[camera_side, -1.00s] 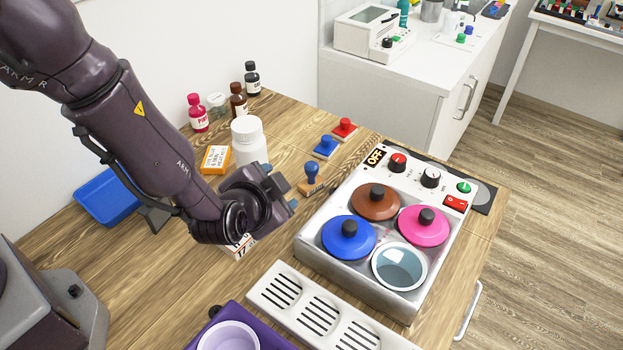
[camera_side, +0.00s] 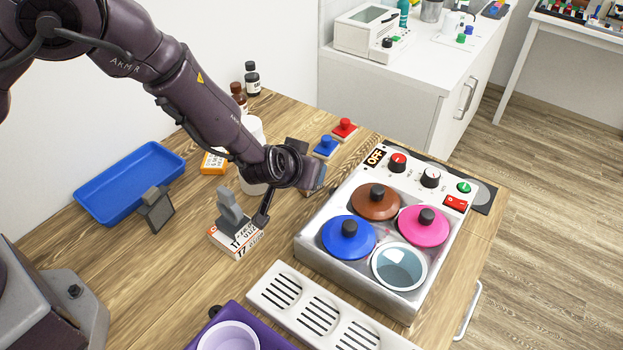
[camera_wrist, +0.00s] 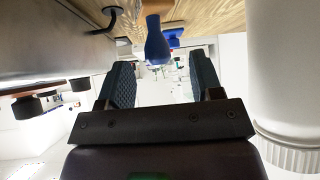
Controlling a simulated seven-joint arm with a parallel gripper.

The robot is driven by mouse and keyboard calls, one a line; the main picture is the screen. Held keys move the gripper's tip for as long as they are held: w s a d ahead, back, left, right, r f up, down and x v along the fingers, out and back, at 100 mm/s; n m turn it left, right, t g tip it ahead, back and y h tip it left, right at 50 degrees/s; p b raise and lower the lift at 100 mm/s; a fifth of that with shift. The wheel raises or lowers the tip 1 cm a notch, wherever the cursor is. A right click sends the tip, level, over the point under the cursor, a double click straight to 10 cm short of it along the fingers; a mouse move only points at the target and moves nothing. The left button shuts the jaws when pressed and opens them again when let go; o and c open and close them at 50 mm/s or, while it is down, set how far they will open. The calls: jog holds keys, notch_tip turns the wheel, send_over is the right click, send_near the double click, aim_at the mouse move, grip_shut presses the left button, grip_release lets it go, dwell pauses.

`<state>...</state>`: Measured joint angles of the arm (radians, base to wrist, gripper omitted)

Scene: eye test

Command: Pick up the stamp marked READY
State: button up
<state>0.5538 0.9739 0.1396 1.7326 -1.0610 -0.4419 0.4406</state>
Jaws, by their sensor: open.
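The nearest stamp, with a blue handle (camera_wrist: 157,42) and a brown base (camera_wrist: 157,8), hangs from the top of the wrist view, which looks upside down. Its handle lies ahead of and between the fingers of my gripper (camera_wrist: 160,82), which are open and empty. In the side view my gripper (camera_side: 316,178) hides most of this stamp. I cannot read READY on any stamp. A blue stamp (camera_side: 325,147) and a red stamp (camera_side: 344,129) stand farther back on the wooden table.
A white bottle (camera_wrist: 290,80) stands close on the right in the wrist view. A metal bath (camera_side: 320,245) with coloured lids stands right of my gripper. A blue tray (camera_side: 130,180), an orange box (camera_side: 213,162) and a white box (camera_side: 236,242) are to the left.

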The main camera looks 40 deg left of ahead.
jog(key=x, duration=0.4)
jog(key=shift+w+d+f, duration=0.15)
jog(key=shift+f, duration=0.15)
jog(key=c, duration=1)
jog(key=shift+r, duration=0.1)
